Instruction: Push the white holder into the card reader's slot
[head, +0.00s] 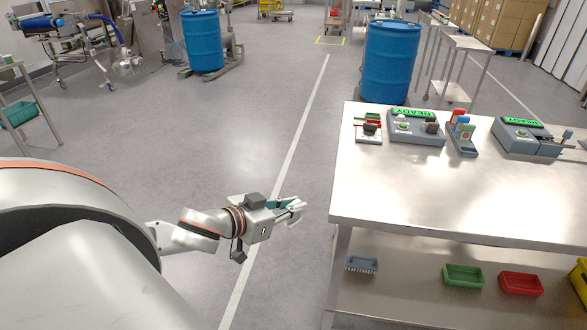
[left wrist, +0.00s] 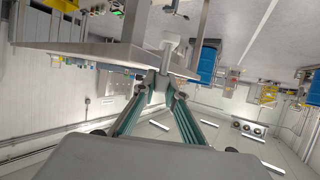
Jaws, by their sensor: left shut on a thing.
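My left gripper (head: 295,208) is in the open space to the left of the steel table, over the floor. In the left wrist view its fingers (left wrist: 160,90) are closed on a small white piece (left wrist: 168,52), which looks like the white holder and sticks out past the fingertips. Two grey card readers with green lit "READY" screens stand on the table, one at the middle (head: 416,132) and one farther right (head: 522,138). The gripper is well apart from both. Their slots are too small to make out. My right gripper does not show.
The steel table (head: 430,200) has a bare front half. Small stands with coloured pieces, one at the left (head: 368,137) and one between the readers (head: 464,146), are beside the readers. Blue, green (head: 463,277) and red bins sit on the lower shelf. A blue drum (head: 389,65) stands behind.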

